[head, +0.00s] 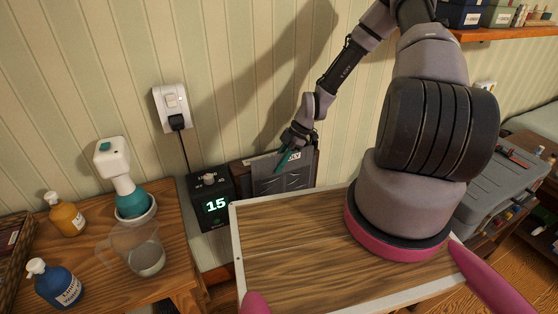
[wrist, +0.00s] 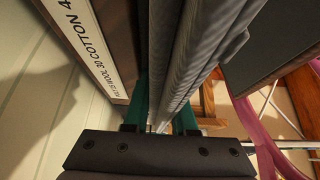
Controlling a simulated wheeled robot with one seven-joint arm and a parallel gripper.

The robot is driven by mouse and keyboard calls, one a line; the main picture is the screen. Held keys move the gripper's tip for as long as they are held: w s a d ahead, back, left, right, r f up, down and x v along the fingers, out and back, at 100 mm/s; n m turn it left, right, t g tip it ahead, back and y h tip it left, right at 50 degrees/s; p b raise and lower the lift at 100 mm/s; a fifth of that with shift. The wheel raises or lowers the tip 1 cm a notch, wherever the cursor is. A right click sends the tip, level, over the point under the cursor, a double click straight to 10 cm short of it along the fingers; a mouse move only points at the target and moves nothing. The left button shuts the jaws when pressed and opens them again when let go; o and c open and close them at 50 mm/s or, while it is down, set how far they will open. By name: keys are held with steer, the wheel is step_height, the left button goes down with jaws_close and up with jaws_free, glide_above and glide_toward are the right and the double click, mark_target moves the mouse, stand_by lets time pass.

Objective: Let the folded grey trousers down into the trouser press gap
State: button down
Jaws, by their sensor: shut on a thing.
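My gripper (head: 287,160) reaches the trouser press at the wall and is shut on the folded grey trousers (head: 265,164). In the wrist view the trousers (wrist: 200,50) run as ribbed grey folds from between the teal fingers (wrist: 160,118). The press shows in the head view as a brown board (head: 308,168) behind and beside the grey cloth. In the wrist view its labelled board (wrist: 98,40) is left of the cloth, and a dark panel (wrist: 280,45) is right of it. The lower end of the cloth and the gap's bottom are hidden.
A wooden tray-like top with a white rim (head: 235,240) lies in front. A side table at left holds bottles (head: 66,214) and a clear jug (head: 146,258). A grey case (head: 495,190) is at right.

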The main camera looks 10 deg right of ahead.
steer(key=shift+s+d+f, duration=0.15)
steer(key=shift+s+f, duration=0.1)
steer(key=shift+f, duration=0.55)
steer(key=c, duration=0.6)
jaws_free()
steer(key=shift+w, duration=0.1)
steer(key=shift+c, duration=0.2)
steer(key=v, duration=1.1)
steer(key=shift+w+a+r, duration=0.15)
steer(key=shift+a+r, duration=0.1)
steer(key=shift+a, duration=0.1)
steer(key=shift+d+r, duration=0.15)
steer(key=shift+r, duration=0.25)
